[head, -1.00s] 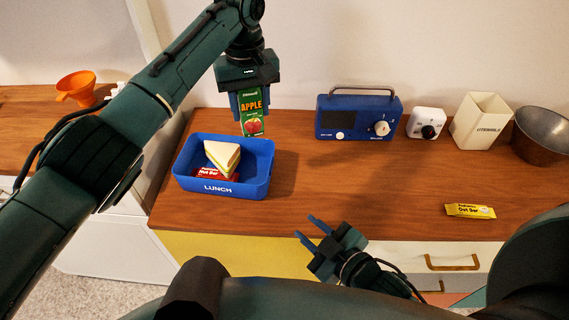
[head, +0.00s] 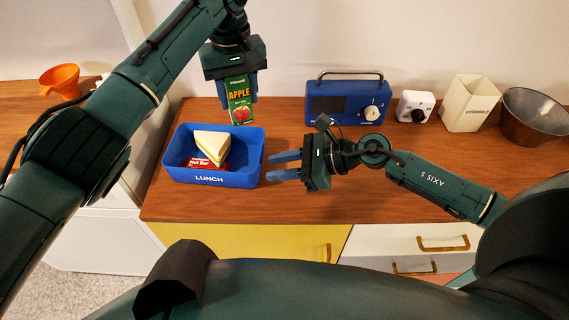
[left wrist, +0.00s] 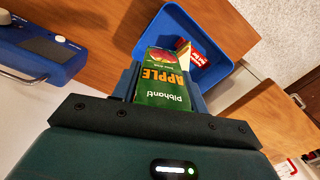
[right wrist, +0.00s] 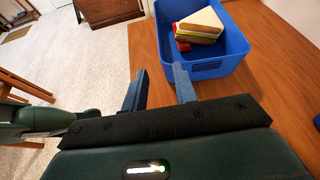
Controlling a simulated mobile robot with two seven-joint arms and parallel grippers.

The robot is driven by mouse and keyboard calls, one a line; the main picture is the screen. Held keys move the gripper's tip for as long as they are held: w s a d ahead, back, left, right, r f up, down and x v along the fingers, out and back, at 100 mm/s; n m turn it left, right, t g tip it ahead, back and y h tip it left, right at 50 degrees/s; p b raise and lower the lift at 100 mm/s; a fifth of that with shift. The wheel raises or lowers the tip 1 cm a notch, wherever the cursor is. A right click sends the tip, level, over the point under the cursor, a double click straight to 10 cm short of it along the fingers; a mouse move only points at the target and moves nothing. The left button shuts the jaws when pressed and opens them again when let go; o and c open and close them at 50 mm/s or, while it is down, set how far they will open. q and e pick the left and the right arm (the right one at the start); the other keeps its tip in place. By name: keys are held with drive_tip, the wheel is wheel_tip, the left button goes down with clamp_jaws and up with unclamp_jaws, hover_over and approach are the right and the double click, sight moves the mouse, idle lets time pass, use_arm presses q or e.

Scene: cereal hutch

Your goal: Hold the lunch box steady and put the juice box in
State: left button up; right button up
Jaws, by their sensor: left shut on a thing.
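The blue lunch box (head: 240,180) stands on the wooden counter, with a sandwich (head: 211,147) and a red bar (head: 206,163) in its left part. It also shows in the right wrist view (right wrist: 213,68). My left gripper (head: 241,98) is shut on the green apple juice box (head: 239,99) and holds it upright above the back right of the lunch box. The juice box also shows in the left wrist view (left wrist: 162,83). My right gripper (head: 270,167) is open and empty, its fingers pointing left at the lunch box's right wall. Whether they touch it I cannot tell.
A blue radio (head: 346,102), a white timer (head: 415,107), a cream utensil holder (head: 469,104) and a metal bowl (head: 534,117) stand along the back. An orange funnel (head: 60,79) is on the left counter. The counter's front edge is close.

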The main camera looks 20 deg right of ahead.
sight(235, 174)
drive_tip(key=x, duration=1.1)
drive_tip(key=shift+r, duration=0.1)
drive_tip(key=shift+c, duration=0.6)
clamp_jaws()
